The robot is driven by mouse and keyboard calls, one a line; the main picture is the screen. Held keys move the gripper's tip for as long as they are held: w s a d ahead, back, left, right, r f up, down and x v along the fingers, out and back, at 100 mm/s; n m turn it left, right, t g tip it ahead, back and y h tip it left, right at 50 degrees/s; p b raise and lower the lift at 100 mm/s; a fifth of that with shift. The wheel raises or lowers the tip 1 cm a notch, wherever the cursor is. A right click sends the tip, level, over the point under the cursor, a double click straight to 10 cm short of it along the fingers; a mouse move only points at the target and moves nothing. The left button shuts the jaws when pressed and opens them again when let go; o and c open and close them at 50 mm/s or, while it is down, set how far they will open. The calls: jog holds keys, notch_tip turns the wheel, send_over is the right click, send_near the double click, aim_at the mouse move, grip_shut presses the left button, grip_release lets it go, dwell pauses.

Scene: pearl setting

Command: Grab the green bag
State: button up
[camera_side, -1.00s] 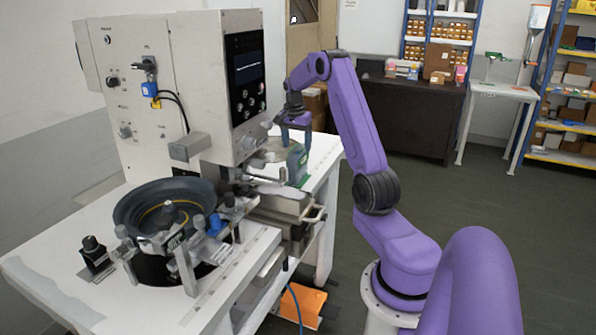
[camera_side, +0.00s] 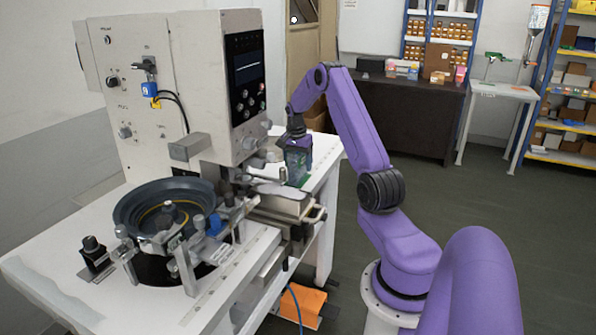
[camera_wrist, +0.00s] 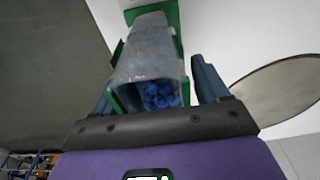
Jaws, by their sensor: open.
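The green bag (camera_side: 297,171) stands on the white table beside the machine, partly covered by my gripper in the side view. In the wrist view the bag (camera_wrist: 148,62) looks like a translucent grey pouch with green edges and several blue pieces inside. My gripper (camera_side: 296,153) is at the top of the bag, pointing down. In the wrist view my open gripper (camera_wrist: 155,80) has one blue-grey finger on each side of the bag. The right finger appears apart from it; contact on the left is hard to tell.
The large white machine (camera_side: 178,80) rises left of the gripper, with a round dark bowl (camera_side: 135,213) at its front. A metal block (camera_side: 283,205) sits in front of the bag. The white table top (camera_side: 325,150) has some free room to the right.

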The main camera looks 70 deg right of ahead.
jog(key=shift+f, duration=0.1)
jog(key=shift+c, duration=0.6)
jog(key=c, duration=1.1)
jog(key=shift+r, duration=5.05)
jog(key=shift+r, duration=0.1)
